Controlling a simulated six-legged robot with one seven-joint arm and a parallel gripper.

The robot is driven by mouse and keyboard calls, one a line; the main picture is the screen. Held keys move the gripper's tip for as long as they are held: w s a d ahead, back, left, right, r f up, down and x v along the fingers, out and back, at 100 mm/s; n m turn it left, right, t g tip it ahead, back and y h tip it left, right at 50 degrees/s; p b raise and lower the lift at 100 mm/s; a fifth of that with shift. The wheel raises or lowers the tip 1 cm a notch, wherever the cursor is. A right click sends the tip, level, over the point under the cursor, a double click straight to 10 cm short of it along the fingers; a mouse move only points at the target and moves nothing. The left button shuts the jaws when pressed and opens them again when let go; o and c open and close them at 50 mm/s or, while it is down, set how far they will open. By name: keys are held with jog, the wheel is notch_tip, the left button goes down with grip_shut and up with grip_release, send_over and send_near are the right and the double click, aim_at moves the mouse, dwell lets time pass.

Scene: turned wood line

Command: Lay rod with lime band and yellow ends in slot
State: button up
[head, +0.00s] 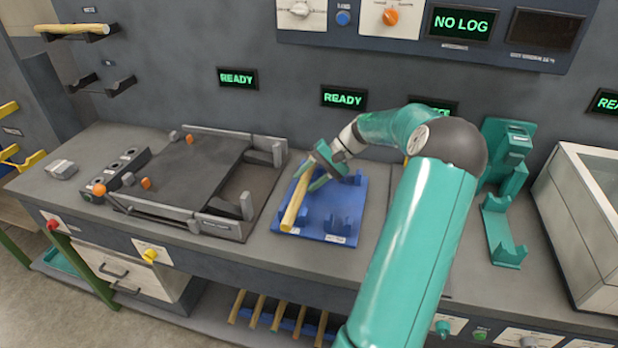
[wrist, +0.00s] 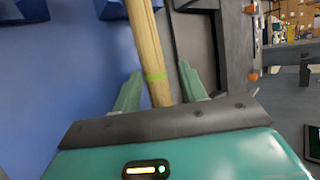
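A pale wooden rod (head: 296,205) lies at the left side of the blue cradle tray (head: 336,238) in the head view. My gripper (head: 318,172) is at the rod's far part. My gripper hides the rod's far end. I cannot tell which slot is meant.
A dark flat fixture (head: 190,172) with grey rails and orange knobs stands left of the tray. Another rod (head: 72,29) rests on wall brackets at top left. A teal holder (head: 500,230) and pale bin (head: 590,215) stand right. Several rods sit below the bench.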

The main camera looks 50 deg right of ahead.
jog(key=shift+o, duration=0.6)
jog(key=shift+d, duration=0.1)
jog(key=shift+s+d+r, duration=0.1)
jog(key=shift+d+r, duration=0.05)
jog(key=shift+r, duration=0.1)
jog(key=v, duration=1.3)
